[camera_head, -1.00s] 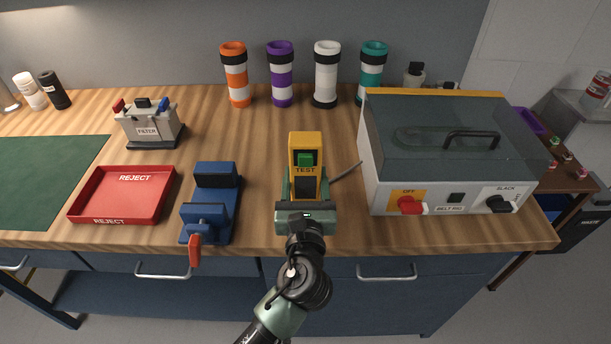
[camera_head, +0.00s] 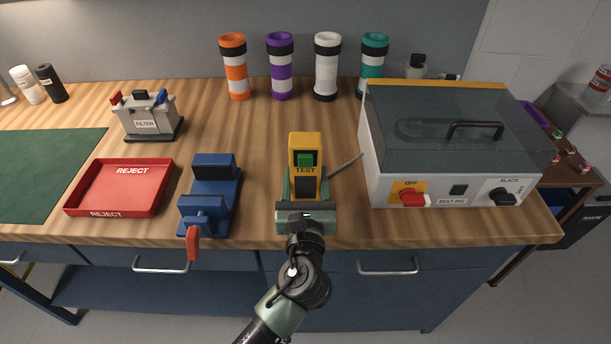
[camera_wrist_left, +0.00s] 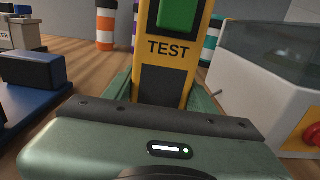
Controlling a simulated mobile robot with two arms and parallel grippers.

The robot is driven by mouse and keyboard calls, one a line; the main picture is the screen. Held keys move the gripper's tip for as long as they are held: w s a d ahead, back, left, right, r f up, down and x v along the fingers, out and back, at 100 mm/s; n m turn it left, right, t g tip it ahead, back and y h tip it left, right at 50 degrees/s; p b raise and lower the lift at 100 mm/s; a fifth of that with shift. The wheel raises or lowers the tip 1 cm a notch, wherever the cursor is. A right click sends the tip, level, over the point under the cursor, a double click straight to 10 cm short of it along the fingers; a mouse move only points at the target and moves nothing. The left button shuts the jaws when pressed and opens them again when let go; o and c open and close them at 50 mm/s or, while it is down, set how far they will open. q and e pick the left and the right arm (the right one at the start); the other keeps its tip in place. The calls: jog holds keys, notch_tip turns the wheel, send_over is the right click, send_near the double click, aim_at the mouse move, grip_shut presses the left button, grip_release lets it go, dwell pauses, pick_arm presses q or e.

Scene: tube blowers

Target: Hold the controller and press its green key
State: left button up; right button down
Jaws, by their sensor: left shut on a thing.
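The controller (camera_head: 305,153) is a yellow upright box with a black face, a green key (camera_head: 305,160) near its top and the word TEST under the key. It also shows close up in the left wrist view (camera_wrist_left: 165,85), where its green key (camera_wrist_left: 178,14) is cut by the top edge. My left gripper (camera_head: 305,190) is shut on the controller's lower part, with a green finger on each side. Nothing touches the green key. The controller's lower end is hidden behind the gripper body. My right gripper is not in view.
A grey cable (camera_head: 345,166) runs from the controller toward a lidded belt rig (camera_head: 425,193) on the right. A blue vise (camera_head: 208,195) and red REJECT tray (camera_head: 160,197) are on the left. Striped tubes (camera_head: 280,70) stand behind. Bare wood lies behind the controller.

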pick_arm(q)
jog(key=shift+f+b, duration=0.5)
jog(key=shift+f, duration=0.3)
jog(key=o, duration=1)
jog(key=c, duration=1)
jog(key=shift+o, duration=0.2)
dwell(1.1)
